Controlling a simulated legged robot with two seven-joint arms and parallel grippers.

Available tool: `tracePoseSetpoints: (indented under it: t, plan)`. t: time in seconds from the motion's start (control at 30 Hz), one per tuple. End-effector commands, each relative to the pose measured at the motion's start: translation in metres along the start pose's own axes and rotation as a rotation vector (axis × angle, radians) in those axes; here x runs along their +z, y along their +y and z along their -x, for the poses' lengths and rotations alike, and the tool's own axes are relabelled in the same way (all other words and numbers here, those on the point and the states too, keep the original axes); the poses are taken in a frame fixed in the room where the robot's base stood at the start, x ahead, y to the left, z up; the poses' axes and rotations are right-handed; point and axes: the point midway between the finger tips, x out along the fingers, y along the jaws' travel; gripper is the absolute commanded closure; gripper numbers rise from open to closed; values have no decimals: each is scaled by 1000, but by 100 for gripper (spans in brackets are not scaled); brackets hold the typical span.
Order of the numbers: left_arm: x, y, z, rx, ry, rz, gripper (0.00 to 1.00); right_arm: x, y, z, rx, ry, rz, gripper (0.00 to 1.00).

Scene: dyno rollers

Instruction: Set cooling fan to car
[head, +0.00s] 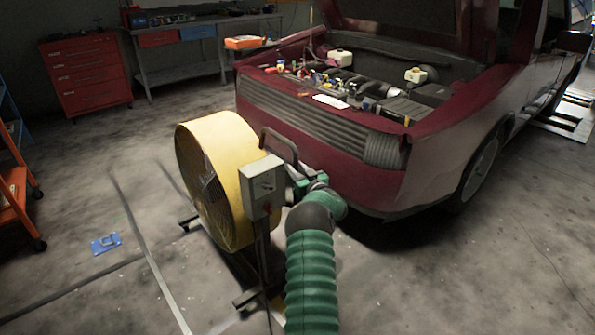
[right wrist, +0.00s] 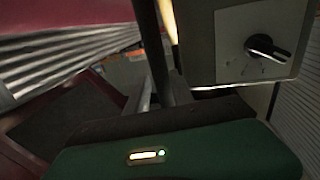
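The cooling fan (head: 228,180) is a large yellow drum on dark feet, standing on the floor in front of the dark red car (head: 345,165). A grey control box (head: 262,187) with a knob is on its near side; the box (right wrist: 255,45) and its black knob also show in the right wrist view. A dark handle (head: 280,143) curves out beside the box. My right gripper (head: 300,183) is at the handle's lower end. My left gripper is out of view.
The car's hood is up and its engine bay (head: 375,85) is exposed. A red tool cabinet (head: 86,73) and a workbench (head: 180,70) stand at the back left. An orange cart (head: 15,200) is at the left edge. A small blue object (head: 106,243) lies on otherwise open floor.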

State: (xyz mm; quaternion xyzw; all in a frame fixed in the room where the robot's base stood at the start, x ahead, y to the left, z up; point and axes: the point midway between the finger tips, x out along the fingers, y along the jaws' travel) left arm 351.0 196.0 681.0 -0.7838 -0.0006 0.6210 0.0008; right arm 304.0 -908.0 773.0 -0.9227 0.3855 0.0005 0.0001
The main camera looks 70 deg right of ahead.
Motion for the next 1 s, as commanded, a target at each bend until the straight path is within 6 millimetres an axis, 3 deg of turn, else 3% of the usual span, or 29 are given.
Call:
tracePoseSetpoints:
  t: [0.17,0.5,0.7,1.0]
  plan:
    - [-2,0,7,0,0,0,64,-2,1,17,2,-3,-1,71]
    - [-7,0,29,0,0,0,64,-2,1,113,5,-3,-3,71]
    - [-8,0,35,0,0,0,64,1,1,155,3,-3,-1,71]
    - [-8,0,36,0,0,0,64,2,0,168,0,-1,0,71]
